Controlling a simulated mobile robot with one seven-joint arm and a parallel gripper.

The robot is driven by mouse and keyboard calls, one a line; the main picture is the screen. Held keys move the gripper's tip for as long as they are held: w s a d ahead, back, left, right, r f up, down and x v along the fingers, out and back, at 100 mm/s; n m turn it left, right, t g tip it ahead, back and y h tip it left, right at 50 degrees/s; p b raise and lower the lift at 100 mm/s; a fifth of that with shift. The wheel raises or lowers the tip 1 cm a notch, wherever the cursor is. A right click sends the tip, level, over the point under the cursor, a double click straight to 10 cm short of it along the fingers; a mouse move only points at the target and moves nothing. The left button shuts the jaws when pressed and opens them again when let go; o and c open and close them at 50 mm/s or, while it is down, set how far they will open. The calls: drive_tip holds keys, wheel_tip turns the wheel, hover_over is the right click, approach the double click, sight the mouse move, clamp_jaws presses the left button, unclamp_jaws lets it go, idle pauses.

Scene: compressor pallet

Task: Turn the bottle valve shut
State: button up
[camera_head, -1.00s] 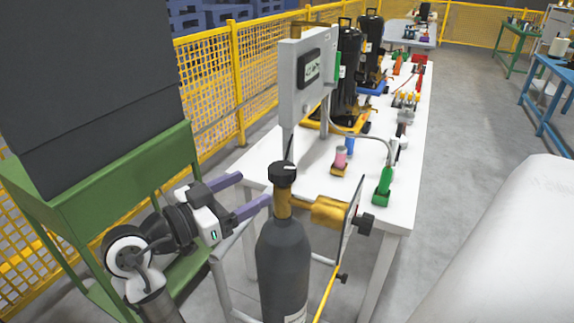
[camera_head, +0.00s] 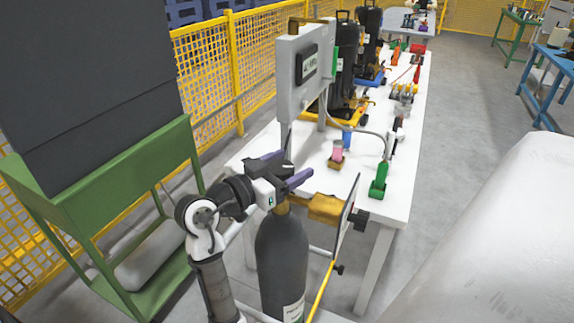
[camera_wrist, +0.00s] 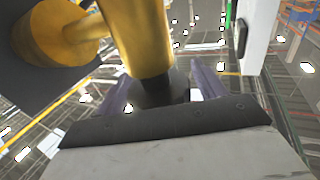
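The dark grey gas bottle (camera_head: 282,262) stands upright at the bottom centre of the head view, with a brass valve at its neck. The valve's black knob (camera_head: 281,168) is mostly hidden behind my gripper (camera_head: 286,167). The gripper's two purple fingers reach to either side of the knob. In the wrist view the black knob (camera_wrist: 160,90) sits between the fingers, below the brass valve body (camera_wrist: 135,35). A gap shows beside the right finger, so the fingers look open around the knob; contact with the left finger is unclear.
A brass regulator (camera_head: 324,209) and a flat plate (camera_head: 347,216) extend right of the bottle. A white table (camera_head: 370,175) carries a grey panel box (camera_head: 306,70) and a green tool (camera_head: 379,180). A green stand (camera_head: 110,180) is at left; a large pale rounded shape (camera_head: 500,240) fills the lower right.

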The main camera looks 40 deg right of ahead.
drive_tip(key=c, duration=0.9)
drive_tip(key=m+g+b, duration=0.2)
drive_tip(key=g, duration=0.1)
drive_tip(key=shift+f, duration=0.2)
drive_tip(key=shift+s+a+r+m+g+y+b, duration=0.1)
drive_tip(key=shift+s+m+g+y+b, duration=0.1)
drive_tip(key=shift+m+g+y+b, duration=0.6)
drive_tip(key=shift+s+r+m+g+b, duration=0.15)
drive_tip(key=shift+m+g, duration=0.35)
drive_tip(key=shift+g, duration=0.7)
drive_tip(key=o, duration=1)
drive_tip(key=b+v, duration=0.3)
drive_tip(key=v, duration=1)
drive_tip(key=shift+w+a, duration=0.1)
drive_tip(key=shift+a, duration=0.35)
